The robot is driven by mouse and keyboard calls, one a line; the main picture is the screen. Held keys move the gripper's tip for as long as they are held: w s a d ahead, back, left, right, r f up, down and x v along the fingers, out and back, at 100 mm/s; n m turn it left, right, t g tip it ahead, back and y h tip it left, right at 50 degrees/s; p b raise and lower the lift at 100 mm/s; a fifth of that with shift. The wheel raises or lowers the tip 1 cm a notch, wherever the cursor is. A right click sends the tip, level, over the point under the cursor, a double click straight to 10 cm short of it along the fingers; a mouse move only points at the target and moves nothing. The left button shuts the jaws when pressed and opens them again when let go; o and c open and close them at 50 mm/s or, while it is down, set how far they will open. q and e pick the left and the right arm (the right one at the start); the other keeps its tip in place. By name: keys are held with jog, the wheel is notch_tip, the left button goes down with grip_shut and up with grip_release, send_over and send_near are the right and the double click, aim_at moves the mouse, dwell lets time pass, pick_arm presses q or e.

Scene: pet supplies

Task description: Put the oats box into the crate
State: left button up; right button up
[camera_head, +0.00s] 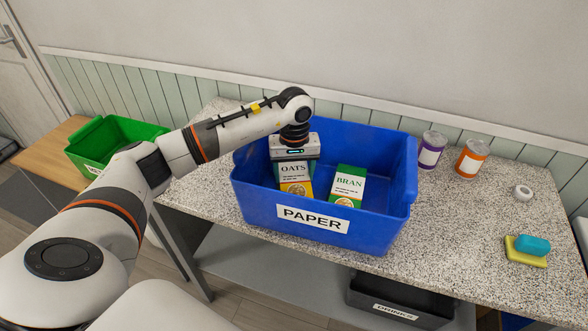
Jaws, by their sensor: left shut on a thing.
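The blue crate (263,207) with a PAPER label stands on the speckled counter. My left gripper (295,158) points down over the crate and is shut on the top of the oats box. The fingers are mostly hidden, and I cannot tell whether the box touches the crate floor. A green and white bran box (347,186) stands in the crate to the right of the oats box. My right gripper is not in view.
A green bin (112,137) is on a wooden surface at the left. Right of the crate are a purple can (431,150), an orange can (473,158), a white roll (522,193) and a teal and yellow sponge pair (531,247). A dark DRINKS crate (400,303) sits below.

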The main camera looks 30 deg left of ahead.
aim_at(294, 175)
pick_arm(q)
jog(key=shift+f, duration=0.3)
jog(key=o, duration=1.3)
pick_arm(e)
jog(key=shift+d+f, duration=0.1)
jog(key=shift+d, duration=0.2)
pick_arm(q)
jog(key=shift+r, duration=0.45)
notch_tip(294, 175, up, 12)
jog(key=shift+f+b, duration=0.25)
jog(key=shift+b, duration=0.95)
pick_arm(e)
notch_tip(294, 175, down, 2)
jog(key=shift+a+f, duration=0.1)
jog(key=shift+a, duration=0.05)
